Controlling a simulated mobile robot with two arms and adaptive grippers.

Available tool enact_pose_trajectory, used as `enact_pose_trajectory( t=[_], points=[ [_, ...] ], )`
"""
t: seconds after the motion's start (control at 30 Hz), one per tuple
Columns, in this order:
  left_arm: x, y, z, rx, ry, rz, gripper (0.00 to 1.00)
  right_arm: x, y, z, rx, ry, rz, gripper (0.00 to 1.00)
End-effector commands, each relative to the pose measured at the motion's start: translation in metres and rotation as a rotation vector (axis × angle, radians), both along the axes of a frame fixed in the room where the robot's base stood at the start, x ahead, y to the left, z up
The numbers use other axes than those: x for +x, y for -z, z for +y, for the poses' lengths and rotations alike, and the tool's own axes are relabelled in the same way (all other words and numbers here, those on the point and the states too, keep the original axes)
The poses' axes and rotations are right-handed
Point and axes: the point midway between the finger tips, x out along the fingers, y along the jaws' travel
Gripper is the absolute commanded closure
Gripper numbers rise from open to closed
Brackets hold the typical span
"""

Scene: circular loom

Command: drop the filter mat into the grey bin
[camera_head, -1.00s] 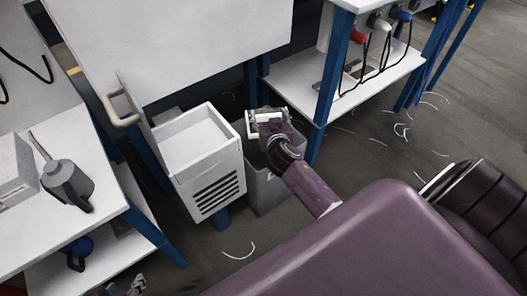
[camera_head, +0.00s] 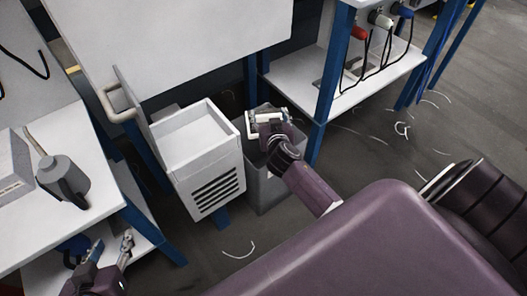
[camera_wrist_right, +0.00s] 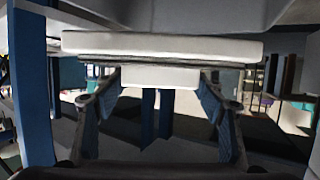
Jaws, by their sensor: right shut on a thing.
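My right gripper (camera_head: 262,124) is shut on the pale filter mat (camera_head: 268,116) and holds it over the mouth of the grey bin (camera_head: 272,188). In the right wrist view the filter mat (camera_wrist_right: 160,45) is a flat white slab with a darker underside, lying across the fingertips and wider than the jaws. The gripper hides part of the bin's opening and inside. My left gripper (camera_head: 108,252) is at the lower left with its fingers apart, open and empty, by the left bench.
A white louvred box with an open top (camera_head: 207,160) stands close left of the bin. A blue-legged bench (camera_head: 318,100) is close on the right. A grey spouted can (camera_head: 64,178) is on the left bench. White thread scraps (camera_head: 240,250) lie on the floor.

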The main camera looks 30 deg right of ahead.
Motion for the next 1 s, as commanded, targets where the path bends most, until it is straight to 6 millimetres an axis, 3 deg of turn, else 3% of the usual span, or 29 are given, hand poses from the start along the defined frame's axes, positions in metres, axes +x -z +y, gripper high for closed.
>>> enact_pose_trajectory(
  t=[0.07,0.1,0.27,0.67,1.0],
  points=[
    [0.000,0.000,0.000,0.000,0.000,0.000,0.60,0.000,0.000,0.000,0.000,0.000,-0.001,0.60],
    [0.000,0.000,0.000,0.000,0.000,0.000,0.60,0.000,0.000,0.000,0.000,0.000,-0.001,0.34],
    [0.000,0.000,0.000,0.000,0.000,0.001,0.60,0.000,0.000,0.000,0.000,0.000,-0.001,0.16],
    [0.000,0.000,0.000,0.000,0.000,0.002,0.60,-0.004,-0.001,0.002,0.001,-0.001,-0.001,0.16],
    [0.000,0.000,0.000,0.000,0.000,0.002,0.60,-0.051,-0.019,0.023,0.004,0.000,0.001,0.16]
  ],
)
